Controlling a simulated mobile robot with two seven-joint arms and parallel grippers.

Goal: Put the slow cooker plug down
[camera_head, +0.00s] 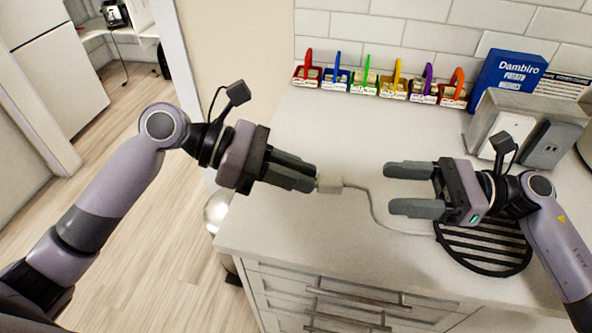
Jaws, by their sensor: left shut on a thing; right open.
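The slow cooker plug (331,183) is a small whitish block with a thin pale cord (374,209). The cord runs right over the counter toward a black round rack. My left gripper (314,180) is shut on the plug at its left end, over the counter near its left edge. Whether the plug touches the counter I cannot tell. My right gripper (388,188) is open and empty, with its fingers pointing left toward the plug, a short way to the right of it. The slow cooker itself is not clearly in view.
The white counter (340,125) is mostly clear in the middle. Several colored small baskets (364,83) line the back wall. A blue Dambiro box (507,80) and a grey outlet box (510,120) stand at right. A black rack (485,252) lies under my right arm. Drawers are below the front edge.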

